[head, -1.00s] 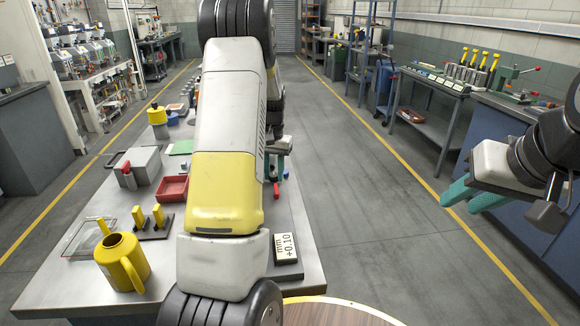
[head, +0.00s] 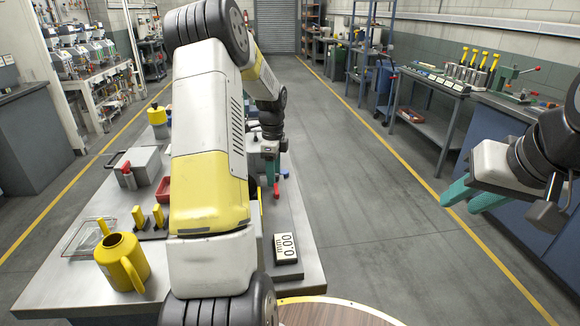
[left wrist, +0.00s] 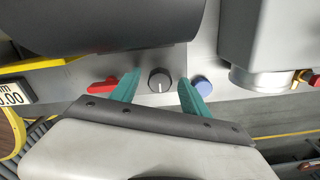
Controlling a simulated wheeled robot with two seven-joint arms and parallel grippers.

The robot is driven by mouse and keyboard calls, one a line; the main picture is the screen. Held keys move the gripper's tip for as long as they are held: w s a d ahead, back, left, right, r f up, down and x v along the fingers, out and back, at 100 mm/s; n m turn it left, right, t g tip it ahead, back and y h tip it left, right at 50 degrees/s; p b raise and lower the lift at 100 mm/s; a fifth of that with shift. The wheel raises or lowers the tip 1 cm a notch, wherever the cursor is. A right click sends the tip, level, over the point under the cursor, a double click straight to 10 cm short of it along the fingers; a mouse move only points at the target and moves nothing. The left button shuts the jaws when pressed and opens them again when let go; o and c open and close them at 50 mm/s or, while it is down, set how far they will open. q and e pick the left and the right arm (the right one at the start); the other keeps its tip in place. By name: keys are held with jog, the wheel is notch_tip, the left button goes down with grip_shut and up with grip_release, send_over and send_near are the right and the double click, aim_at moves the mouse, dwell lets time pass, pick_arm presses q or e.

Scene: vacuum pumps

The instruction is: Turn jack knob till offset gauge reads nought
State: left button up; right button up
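The offset gauge (head: 286,248) lies at the bench's near right corner, and its display reads 0.00 mm. It also shows at the left edge of the left wrist view (left wrist: 12,95). The jack knob (left wrist: 159,80) is a dark round knob with a white pointer line, seen in the left wrist view. My left gripper (left wrist: 161,86) is open, its teal fingers on either side of the knob with visible gaps. In the head view my left gripper (head: 271,170) is over the bench's right side. My right gripper (head: 472,194) is open and empty over the floor.
In the left wrist view a red lever (left wrist: 98,87) is beside the left finger and a blue button (left wrist: 203,86) beside the right one. A yellow watering can (head: 122,262) and a grey box (head: 140,165) stand on the bench. The aisle floor is clear.

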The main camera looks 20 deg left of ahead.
pick_arm(q)
jog(key=shift+r, duration=0.15)
jog(key=shift+r, duration=0.85)
jog(key=shift+r, duration=0.1)
jog(key=shift+r, duration=2.85)
